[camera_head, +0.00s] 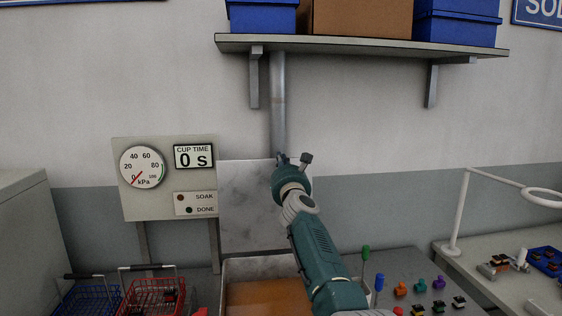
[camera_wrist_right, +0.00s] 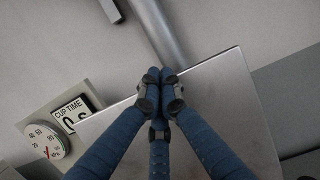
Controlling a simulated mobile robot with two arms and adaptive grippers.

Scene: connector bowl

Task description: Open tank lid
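The tank (camera_head: 225,290) stands at the bottom centre of the head view, open at the top, with orange-brown liquid showing inside. A flat grey panel, the tank lid (camera_head: 245,205), stands upright behind it against the wall. The lid also fills the middle of the right wrist view (camera_wrist_right: 235,110). My right gripper (camera_head: 291,160) is in front of the lid near its top edge. In the wrist view its three blue fingers (camera_wrist_right: 161,78) are drawn together at the tips, with nothing visible between them. Whether they touch the lid cannot be told. My left gripper is not in view.
A gauge panel (camera_head: 128,205) with a "0 s" display is left of the lid. A shelf (camera_head: 350,45) with boxes hangs above, and a pipe (camera_head: 278,100) runs down below it. Blue (camera_head: 70,300) and red (camera_head: 125,305) baskets stand left; small coloured connectors (camera_head: 420,285) lie right.

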